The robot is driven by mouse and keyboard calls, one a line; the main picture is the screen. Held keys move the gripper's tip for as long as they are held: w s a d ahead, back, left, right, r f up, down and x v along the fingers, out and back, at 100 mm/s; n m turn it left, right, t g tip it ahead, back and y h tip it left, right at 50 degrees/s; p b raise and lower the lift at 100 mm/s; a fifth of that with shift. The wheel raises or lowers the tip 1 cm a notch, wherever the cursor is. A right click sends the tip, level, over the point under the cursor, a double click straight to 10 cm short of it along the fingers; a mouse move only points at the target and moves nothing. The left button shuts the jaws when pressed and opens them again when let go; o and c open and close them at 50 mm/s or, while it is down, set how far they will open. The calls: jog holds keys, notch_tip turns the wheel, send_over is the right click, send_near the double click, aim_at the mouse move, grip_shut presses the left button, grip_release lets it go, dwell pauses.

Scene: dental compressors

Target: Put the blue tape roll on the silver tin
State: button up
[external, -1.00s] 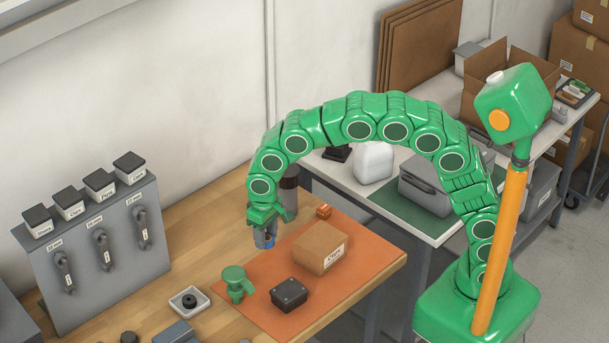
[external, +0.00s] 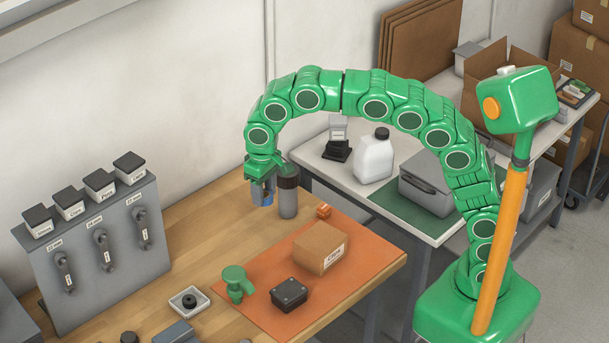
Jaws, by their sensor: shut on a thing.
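My gripper (external: 262,185) points down above the wooden bench, at the back left of the orange mat. It is shut on a small blue thing (external: 264,197), which I take to be the blue tape roll; the fingers hide part of it. It is held up off the bench. Right beside it, to the right in the picture, stands an upright grey cylinder (external: 287,203) with a dark top. I cannot tell whether this cylinder is the silver tin; no other tin shows clearly.
The orange mat (external: 365,268) carries a cardboard box (external: 318,250), a black box (external: 289,294) and a small orange block (external: 323,211). A green fitting (external: 237,284) and white tray (external: 189,301) lie nearer. A grey rack (external: 100,250) stands left. Bare wood (external: 205,235) lies between.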

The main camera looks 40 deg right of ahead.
jog(key=w+d+m, duration=0.3)
jog(key=w+d, duration=0.5)
jog(key=d, duration=0.5)
jog(key=w+d+m, duration=0.2)
jog(key=w+d, duration=0.5)
jog(key=d, duration=0.5)
jog(key=w+d+m, duration=0.2)
jog(key=d+m, duration=0.4)
jog(key=d, duration=2.6)
send_over(338, 118)
jog(key=shift+s+f, duration=0.2)
jog(key=shift+f, duration=7.2)
jog(key=shift+w+f, duration=0.1)
jog(key=shift+f, duration=0.05)
jog(key=shift+f, duration=1.6)
